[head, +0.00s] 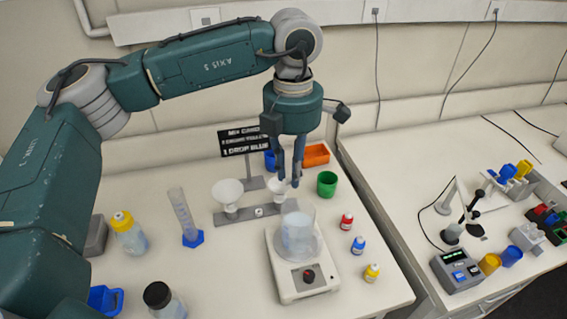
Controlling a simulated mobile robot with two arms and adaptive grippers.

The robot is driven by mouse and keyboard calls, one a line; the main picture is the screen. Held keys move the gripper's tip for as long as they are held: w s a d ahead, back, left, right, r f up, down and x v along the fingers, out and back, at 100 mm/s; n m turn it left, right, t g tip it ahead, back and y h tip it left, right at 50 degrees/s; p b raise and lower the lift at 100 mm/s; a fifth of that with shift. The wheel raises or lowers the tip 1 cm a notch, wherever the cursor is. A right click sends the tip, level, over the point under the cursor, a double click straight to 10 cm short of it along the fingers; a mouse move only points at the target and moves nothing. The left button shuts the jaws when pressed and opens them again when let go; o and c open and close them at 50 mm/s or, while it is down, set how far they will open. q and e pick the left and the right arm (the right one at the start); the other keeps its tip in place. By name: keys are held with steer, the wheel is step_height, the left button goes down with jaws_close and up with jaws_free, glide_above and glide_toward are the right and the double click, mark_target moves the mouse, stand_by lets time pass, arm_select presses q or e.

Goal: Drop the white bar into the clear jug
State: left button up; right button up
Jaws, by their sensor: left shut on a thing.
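My left gripper (291,181) points straight down above the back of the bench, behind and above the clear jug. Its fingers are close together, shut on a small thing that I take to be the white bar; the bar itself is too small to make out. The clear jug (298,232) stands upright on a white stirrer plate (303,283) with a dark knob, and looks pale inside. The fingertips are apart from the jug. My right gripper is not in view.
White funnels (228,193) stand on a grey rack by the fingers. A green cup (327,184), an orange tray (316,155) and a sign (245,139) are behind. Small bottles (358,245) stand right of the stirrer. A cylinder (183,215) and bottles are left.

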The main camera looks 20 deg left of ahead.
arm_select(q)
step_height(320, 180, down, 4)
steer(key=shift+r+b, duration=0.25)
steer(key=shift+b, duration=0.35)
steer(key=shift+f, duration=0.65)
steer(key=o, duration=0.9)
step_height(320, 180, up, 12)
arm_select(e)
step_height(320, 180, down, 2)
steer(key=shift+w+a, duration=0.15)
arm_select(q)
steer(key=shift+f, duration=0.1)
